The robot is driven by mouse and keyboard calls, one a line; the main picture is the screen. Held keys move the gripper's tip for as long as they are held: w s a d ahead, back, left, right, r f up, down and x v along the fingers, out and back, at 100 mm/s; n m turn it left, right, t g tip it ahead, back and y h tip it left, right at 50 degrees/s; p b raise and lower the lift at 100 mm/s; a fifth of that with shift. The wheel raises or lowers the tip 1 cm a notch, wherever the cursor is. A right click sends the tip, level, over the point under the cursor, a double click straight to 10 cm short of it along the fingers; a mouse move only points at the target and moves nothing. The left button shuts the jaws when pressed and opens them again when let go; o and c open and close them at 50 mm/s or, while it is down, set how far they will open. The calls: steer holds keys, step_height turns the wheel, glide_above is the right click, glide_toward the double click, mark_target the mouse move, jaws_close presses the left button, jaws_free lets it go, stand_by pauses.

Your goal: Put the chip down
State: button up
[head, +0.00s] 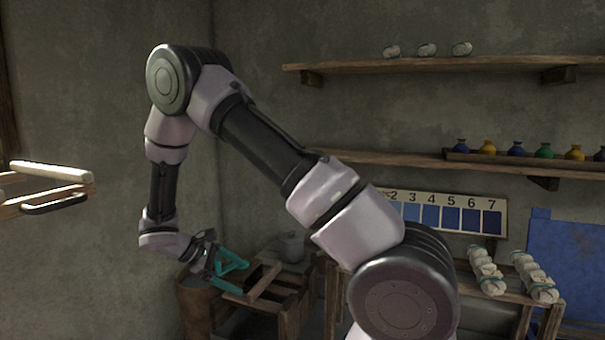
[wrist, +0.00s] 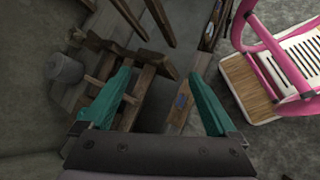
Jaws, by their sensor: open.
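My gripper (head: 247,281) has teal fingers and is spread open, with nothing between them, over a low wooden frame (head: 277,309). In the wrist view my gripper (wrist: 159,76) also shows wide open. A small blue patch, probably the chip (wrist: 181,101), lies on a pale wooden board (wrist: 186,118) that shows between the fingers, nearer the right one. It looks apart from both fingers. I cannot make out the chip in the head view.
A grey pot (head: 291,246) stands behind the wooden frame. A numbered card of blue shades (head: 455,215) leans at the wall above a bench with white bundles (head: 487,271). A pink frame (wrist: 270,45) stands at the right in the wrist view. Shelves line the wall.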

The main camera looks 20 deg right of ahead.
steer(key=s+d+r+m+t+y, duration=0.2)
steer(key=s+d+r+m+y, duration=0.1)
steer(key=r, duration=0.8)
steer(key=s+d+r+m+t+y, duration=0.3)
steer(key=s+r+m, duration=0.4)
steer(key=r, duration=0.5)
steer(key=s+d+r+m+t+y, duration=0.2)
steer(key=s+d+r+m+y, duration=0.3)
steer(key=s+r, duration=0.3)
step_height(320, 180, up, 4)
steer(key=shift+s+d+f+m+y, duration=0.1)
steer(key=shift+s+d+m+y, duration=0.2)
steer(key=shift+y, duration=0.2)
